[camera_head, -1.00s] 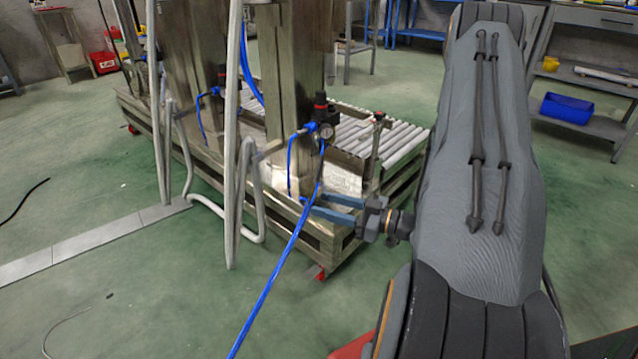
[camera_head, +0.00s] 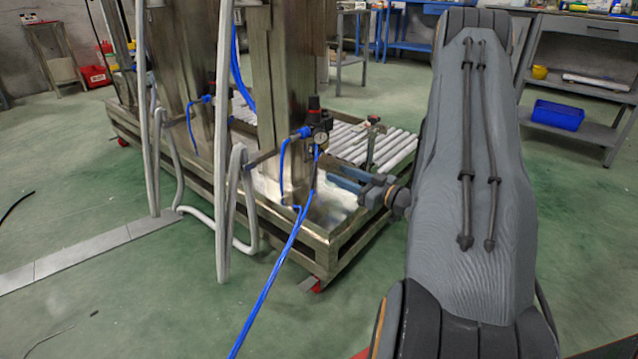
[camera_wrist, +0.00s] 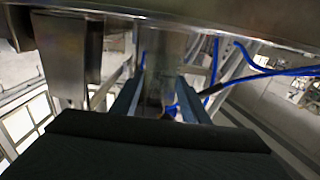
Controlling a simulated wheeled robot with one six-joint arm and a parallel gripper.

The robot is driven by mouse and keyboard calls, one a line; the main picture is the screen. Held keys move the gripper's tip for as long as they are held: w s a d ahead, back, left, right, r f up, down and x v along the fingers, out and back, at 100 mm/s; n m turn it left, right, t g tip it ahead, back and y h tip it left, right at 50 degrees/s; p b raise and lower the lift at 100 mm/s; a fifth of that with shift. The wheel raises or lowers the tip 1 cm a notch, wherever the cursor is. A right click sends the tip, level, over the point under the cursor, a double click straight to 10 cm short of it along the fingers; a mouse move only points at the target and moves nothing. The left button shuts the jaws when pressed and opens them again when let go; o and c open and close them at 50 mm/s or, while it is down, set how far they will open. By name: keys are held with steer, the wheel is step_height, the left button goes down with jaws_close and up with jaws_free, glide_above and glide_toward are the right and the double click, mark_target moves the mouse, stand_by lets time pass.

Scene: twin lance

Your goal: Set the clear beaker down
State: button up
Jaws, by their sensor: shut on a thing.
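In the head view I cannot make the beaker out.
A steel machine (camera_head: 283,100) with columns stands on a wheeled frame (camera_head: 300,247). Blue hoses (camera_head: 270,280) and grey pipes hang in front.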

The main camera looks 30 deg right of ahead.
mark_target(328, 169)
steer(key=b+x, duration=0.3)
steer(key=x, duration=0.5)
steer(key=shift+a+f, duration=0.1)
step_height(328, 169, down, 4)
steer(key=b, duration=0.3)
steer(key=shift+w+r, duration=0.2)
steer(key=shift+r, duration=0.1)
steer(key=o, duration=1.1)
steer(key=shift+o, duration=0.2)
steer(key=shift+s, duration=0.15)
steer(key=p+v, duration=0.6)
steer(key=v, duration=0.6)
